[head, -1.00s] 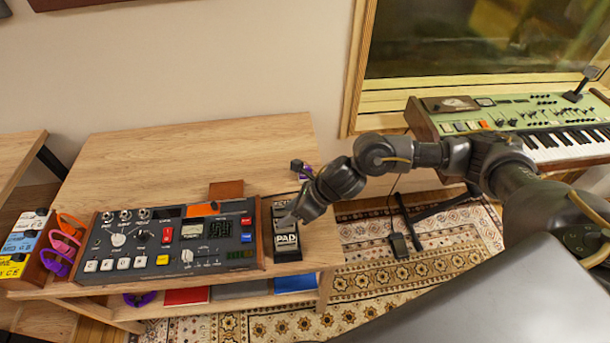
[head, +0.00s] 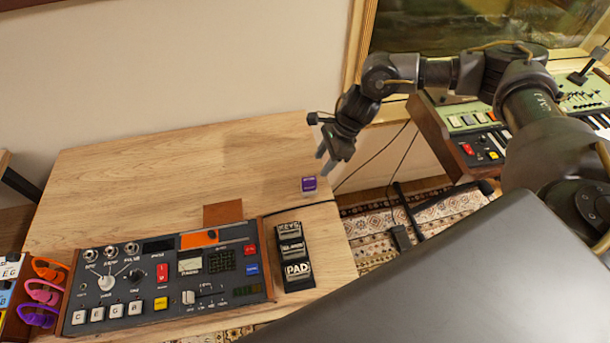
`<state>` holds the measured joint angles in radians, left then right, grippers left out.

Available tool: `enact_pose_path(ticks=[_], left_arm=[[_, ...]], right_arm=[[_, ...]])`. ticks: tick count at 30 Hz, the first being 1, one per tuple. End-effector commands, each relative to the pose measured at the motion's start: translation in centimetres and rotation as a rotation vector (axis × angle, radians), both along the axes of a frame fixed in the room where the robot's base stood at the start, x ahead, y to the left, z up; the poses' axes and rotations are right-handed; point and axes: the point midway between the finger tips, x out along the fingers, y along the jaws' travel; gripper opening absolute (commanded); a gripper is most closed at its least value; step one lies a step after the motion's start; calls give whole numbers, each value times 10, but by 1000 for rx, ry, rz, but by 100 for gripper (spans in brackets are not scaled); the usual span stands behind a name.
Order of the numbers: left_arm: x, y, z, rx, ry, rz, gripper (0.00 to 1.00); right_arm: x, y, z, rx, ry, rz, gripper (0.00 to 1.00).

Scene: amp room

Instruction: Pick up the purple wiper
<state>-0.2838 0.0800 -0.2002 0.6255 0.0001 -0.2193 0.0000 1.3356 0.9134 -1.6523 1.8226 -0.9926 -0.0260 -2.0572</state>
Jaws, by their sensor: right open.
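A small purple block-like item with a pale top edge, the purple wiper (head: 309,184), stands on the wooden table near its right edge. My right gripper (head: 324,163) hangs just above and to the right of it in the picture, fingers pointing down and left. Its fingers are apart with nothing between them. I cannot tell the exact height gap to the wiper. My left gripper is not in view.
A mixer-like console (head: 170,277) and a black pedal (head: 292,258) stand at the table's front. A cable runs off the right edge. The back of the wooden table (head: 170,165) is clear.

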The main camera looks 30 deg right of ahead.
Motion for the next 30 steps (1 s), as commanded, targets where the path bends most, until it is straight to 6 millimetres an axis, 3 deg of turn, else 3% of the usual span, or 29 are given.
enact_pose_path(ticks=[5, 10, 16, 23, 30], left_arm=[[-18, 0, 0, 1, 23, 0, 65], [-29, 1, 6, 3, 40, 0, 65], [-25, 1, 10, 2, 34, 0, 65], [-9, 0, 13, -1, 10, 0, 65], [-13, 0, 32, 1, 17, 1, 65]], right_arm=[[-4, -6, -2, -1, 1, -12, 45], [-5, -2, -23, -1, 4, -24, 45], [-2, 8, -47, -1, 2, -23, 45], [0, 12, -53, 0, 0, -21, 45], [4, 26, -80, -1, 3, -19, 45]])
